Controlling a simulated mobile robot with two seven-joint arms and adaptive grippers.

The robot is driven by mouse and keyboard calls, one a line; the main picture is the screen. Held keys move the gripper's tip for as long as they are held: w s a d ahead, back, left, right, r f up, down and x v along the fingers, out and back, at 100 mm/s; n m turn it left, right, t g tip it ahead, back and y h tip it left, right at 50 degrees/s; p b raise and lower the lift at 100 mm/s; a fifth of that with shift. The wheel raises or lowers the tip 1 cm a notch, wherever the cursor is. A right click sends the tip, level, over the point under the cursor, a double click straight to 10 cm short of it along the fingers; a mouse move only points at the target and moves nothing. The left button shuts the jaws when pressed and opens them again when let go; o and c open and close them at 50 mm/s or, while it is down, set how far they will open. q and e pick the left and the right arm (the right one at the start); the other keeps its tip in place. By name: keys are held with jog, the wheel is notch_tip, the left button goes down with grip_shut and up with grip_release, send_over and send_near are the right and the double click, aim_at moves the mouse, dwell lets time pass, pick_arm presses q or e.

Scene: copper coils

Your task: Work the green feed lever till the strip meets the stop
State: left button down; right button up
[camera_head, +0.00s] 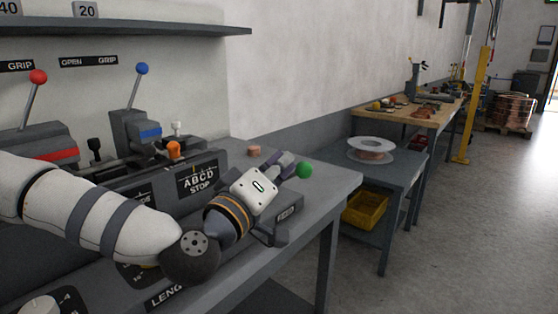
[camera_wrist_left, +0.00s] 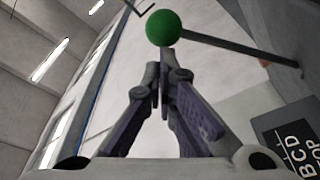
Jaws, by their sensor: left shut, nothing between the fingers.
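The green ball knob of the feed lever (camera_head: 304,170) sits at the right end of the bench machine, just beyond my left gripper. In the left wrist view the green knob (camera_wrist_left: 163,28) is just past the fingertips, with its dark rod running off to the right. My left gripper (camera_head: 287,166) is shut and empty, its fingertips close to the knob; I cannot tell whether they touch it. The closed fingers also show in the wrist view (camera_wrist_left: 161,66). The ABCD STOP plate (camera_head: 199,181) is left of the gripper. I cannot make out the strip. My right gripper is not in view.
A red-knobbed lever (camera_head: 38,77) and a blue-knobbed lever (camera_head: 142,69) stand at the left, and an orange knob (camera_head: 174,149) is near the stop plate. A small copper-coloured piece (camera_head: 254,150) lies behind my gripper. A white spool (camera_head: 371,150) and yellow bin (camera_head: 365,211) are farther right.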

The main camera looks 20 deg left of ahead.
pick_arm(q)
jog(key=s+d+f+m+h+b, duration=0.1)
jog(key=d+f+m, duration=0.3)
jog(key=f, duration=0.7)
jog(key=shift+s+d+m+h, duration=0.3)
jog(key=shift+s+m+h, duration=0.1)
jog(key=shift+m, duration=0.7)
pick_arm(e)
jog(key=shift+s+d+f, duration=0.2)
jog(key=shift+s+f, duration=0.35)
